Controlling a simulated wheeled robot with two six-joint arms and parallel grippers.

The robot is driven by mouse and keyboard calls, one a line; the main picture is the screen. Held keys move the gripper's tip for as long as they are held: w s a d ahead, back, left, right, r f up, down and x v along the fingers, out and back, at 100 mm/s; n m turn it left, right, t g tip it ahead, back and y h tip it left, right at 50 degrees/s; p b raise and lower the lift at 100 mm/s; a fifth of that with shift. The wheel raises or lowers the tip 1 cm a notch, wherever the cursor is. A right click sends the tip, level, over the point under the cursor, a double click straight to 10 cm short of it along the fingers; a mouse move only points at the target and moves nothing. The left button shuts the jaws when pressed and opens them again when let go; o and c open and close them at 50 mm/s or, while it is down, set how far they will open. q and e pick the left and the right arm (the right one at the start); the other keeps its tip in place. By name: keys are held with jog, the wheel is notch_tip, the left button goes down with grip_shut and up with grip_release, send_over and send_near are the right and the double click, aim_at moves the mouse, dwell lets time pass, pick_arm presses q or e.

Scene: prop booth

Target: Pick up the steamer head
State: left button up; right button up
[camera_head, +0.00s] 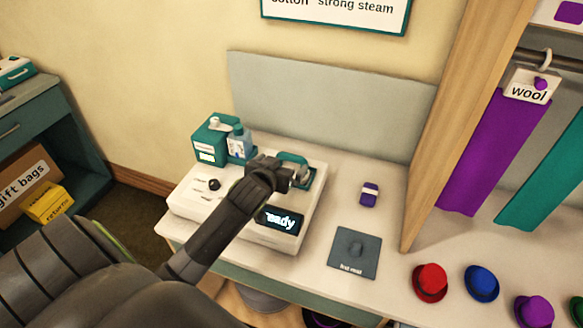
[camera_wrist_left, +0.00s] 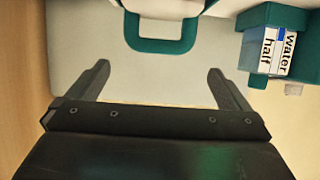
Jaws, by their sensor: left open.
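The steamer head appears to be the white and teal piece at the right back of the white steamer base (camera_head: 190,198). In the head view its teal curved part (camera_head: 293,156) shows just behind my left gripper (camera_head: 298,180), which hides some of it. In the left wrist view a teal loop (camera_wrist_left: 160,46) joins a white body (camera_wrist_left: 165,8) cut off by the top edge. My left gripper (camera_wrist_left: 158,70) is open and empty. Its two fingers stand apart, short of the loop and to either side of it. My right gripper is not in view.
A teal tank (camera_head: 205,140) and a blue bottle (camera_head: 240,146) stand at the base's back left. A teal box labelled water half (camera_wrist_left: 275,50) is right of my fingers. A purple item (camera_head: 369,196), grey mat (camera_head: 355,256) and several hats lie right.

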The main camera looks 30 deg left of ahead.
aim_at(291, 155)
pick_arm(q)
jog(key=shift+x, duration=1.5)
jog(key=shift+w+p, duration=0.35)
jog(key=shift+w, duration=0.05)
jog(key=p+x, duration=0.1)
jog(key=x, duration=0.2)
jog(key=shift+w+a+f, duration=0.15)
jog(key=shift+w+f, duration=0.2)
jog(key=shift+w, duration=0.25)
jog(key=shift+c, duration=0.3)
jog(key=shift+r, duration=0.1)
jog(key=c, duration=1.3)
